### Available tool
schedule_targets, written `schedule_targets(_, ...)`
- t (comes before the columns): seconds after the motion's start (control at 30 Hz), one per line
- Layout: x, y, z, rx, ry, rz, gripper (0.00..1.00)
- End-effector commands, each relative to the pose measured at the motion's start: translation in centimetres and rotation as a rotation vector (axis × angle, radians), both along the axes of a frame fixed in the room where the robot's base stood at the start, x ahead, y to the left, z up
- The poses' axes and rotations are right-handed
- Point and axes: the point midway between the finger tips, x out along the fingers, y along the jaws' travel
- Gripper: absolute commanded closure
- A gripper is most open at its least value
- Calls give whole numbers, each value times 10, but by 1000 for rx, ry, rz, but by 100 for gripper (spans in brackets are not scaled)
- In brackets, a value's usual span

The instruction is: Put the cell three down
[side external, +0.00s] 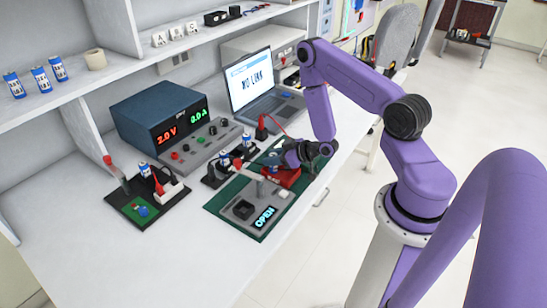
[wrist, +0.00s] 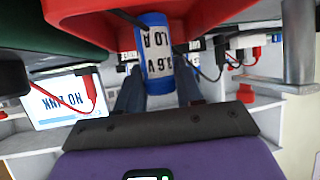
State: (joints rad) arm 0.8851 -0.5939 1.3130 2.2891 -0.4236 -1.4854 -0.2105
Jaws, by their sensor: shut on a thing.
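My gripper (wrist: 160,88) is shut on a blue-and-white cell (wrist: 155,48) marked 3.6 V 1.0 A. The cell is between the two dark fingers, and its blue end overlaps the red tray (wrist: 215,14) in the wrist view. I cannot tell whether it touches the tray. In the side view my gripper (side external: 281,157) is low, just over the red tray (side external: 289,178), and hides most of the held cell. Other blue-and-white cells stand on the bench, one at the left board (side external: 145,169) and one on the middle black holder (side external: 224,159).
A grey fixture (side external: 243,226) reading OPEN sits on a green mat (side external: 215,206) in front of the tray. A power supply (side external: 155,112) reads 2.0 V, 0.0 A. The laptop (side external: 251,82) reads NO LINK. More cells (side external: 41,80) stand on the shelf. The bench's front left is clear.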

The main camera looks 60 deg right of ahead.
Motion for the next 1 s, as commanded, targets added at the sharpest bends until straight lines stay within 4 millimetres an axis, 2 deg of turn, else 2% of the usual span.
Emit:
schedule_targets(0.1, 0, 0, -3, 0, 0, 0, 98)
schedule_targets(0.13, 0, 0, -3, 0, 0, 1, 57)
schedule_targets(0.2, 0, 0, -3, 0, 0, 1, 38)
schedule_targets(0.57, 0, 0, 0, 0, 0, 0, 38)
schedule_targets(1.0, -53, -11, 30, 1, 2, -1, 38)
